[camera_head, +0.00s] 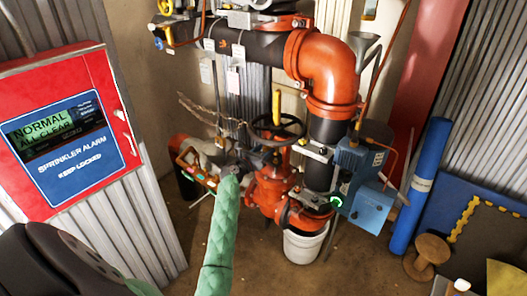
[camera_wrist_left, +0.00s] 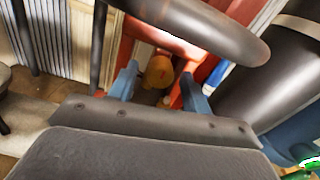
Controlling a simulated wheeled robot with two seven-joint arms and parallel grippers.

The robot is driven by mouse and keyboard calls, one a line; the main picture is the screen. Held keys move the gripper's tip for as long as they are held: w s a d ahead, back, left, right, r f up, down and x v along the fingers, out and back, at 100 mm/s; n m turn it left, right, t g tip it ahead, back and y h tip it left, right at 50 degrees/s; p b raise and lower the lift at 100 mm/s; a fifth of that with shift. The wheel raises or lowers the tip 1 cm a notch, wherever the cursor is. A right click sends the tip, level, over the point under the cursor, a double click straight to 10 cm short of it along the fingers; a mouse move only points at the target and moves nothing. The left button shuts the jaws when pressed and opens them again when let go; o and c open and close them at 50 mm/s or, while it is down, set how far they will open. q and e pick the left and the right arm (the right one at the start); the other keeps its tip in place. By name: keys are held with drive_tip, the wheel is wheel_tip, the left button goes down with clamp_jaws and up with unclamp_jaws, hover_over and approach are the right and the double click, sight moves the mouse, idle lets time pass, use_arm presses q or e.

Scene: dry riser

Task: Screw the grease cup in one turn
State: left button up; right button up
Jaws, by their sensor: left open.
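In the left wrist view, a small brass-yellow rounded part (camera_wrist_left: 160,71), which looks like the grease cup, sits on the red valve body. My left gripper (camera_wrist_left: 161,90) is open, with one blue finger on each side of this part and a visible gap to each. I cannot tell how deep it lies between the fingers. In the head view, my left gripper (camera_head: 232,158) is at the end of the green-sleeved arm, left of the red valve (camera_head: 268,186) and below its handwheel. I cannot make out the grease cup there. My right gripper is not in view.
The dark handwheel (camera_head: 278,129) crosses above the fingers in the wrist view (camera_wrist_left: 200,25). A thick black pipe (camera_wrist_left: 278,65) stands close at right. A blue box (camera_head: 370,207), a white bucket (camera_head: 303,245) and a red alarm cabinet (camera_head: 65,130) stand around the riser.

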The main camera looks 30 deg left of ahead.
use_arm(q)
drive_tip(key=shift+c, duration=0.4)
drive_tip(key=c, duration=0.9)
drive_tip(key=shift+m, duration=0.3)
